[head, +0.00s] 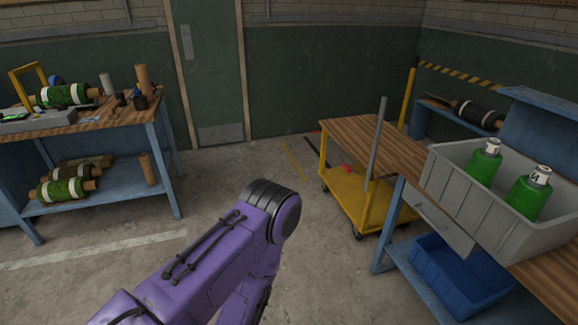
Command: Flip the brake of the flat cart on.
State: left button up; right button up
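The cart (350,196) stands on the floor right of centre in the head view, with a yellow lower deck, yellow posts, a wooden top and small dark casters. A small red part (347,168) shows at the cart's far side; I cannot tell whether it is the brake or which way it is set. A purple arm of mine rises from the bottom edge, left of the cart and apart from it in the picture. Neither gripper shows.
A workbench (88,124) with green rolls stands at the left. At the right, a grey bin (480,208) with two green bottles (485,162) sits on a blue-legged table, above a blue crate (455,278). The floor (130,225) between workbench and cart is mostly clear.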

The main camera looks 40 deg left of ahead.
aim_at(346, 167)
jog(key=u, duration=0.45)
jog(key=i, duration=1.2)
jog(key=u, duration=0.8)
jog(key=i, duration=1.05)
jog(key=z, duration=0.2)
